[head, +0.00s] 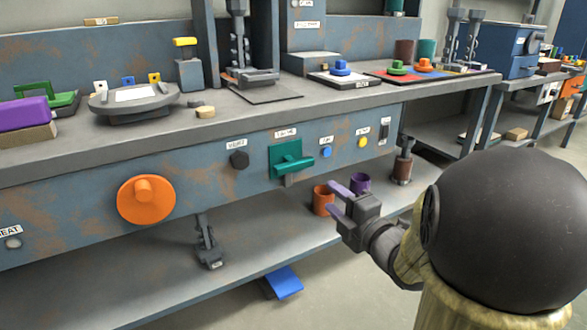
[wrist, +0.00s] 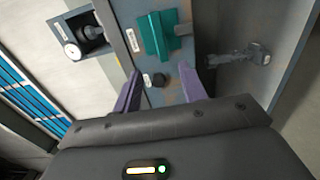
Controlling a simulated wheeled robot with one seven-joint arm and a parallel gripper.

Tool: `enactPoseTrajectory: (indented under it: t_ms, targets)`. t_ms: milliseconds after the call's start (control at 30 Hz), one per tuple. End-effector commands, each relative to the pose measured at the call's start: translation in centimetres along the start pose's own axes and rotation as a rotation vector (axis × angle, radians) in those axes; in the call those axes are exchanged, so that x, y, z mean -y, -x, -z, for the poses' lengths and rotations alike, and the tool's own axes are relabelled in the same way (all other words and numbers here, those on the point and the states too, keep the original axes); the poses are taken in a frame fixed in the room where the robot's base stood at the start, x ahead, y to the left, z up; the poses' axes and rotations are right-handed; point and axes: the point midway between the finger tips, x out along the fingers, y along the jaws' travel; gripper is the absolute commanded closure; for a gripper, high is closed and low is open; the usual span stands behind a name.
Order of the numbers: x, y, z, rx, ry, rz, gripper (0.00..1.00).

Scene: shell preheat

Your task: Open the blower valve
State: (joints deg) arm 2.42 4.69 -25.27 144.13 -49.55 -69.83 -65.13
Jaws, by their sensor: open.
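The front panel under the bench carries several controls with labels too small to read surely, so I cannot tell which one is named the blower valve. A teal lever handle (head: 291,160) sits on a teal plate. It also shows in the wrist view (wrist: 157,36). A large orange round knob (head: 147,199) is further left. My gripper (head: 334,198) is open and empty, out in front of the panel, apart from the controls.
A blue button (head: 326,152) and a yellow button (head: 362,142) are right of the teal lever. A blue piece (head: 284,282) sticks out below the shelf.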

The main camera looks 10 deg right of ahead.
Motion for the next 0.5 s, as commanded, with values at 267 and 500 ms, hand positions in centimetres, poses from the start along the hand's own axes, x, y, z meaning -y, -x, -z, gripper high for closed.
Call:
enactPoseTrajectory:
  t_ms: [267,500]
  targets:
    - [-0.4,-0.7,0.1,-0.006,-0.004,0.005,0.58]
    - [-0.5,-1.6,0.1,-0.009,-0.006,0.006,0.58]
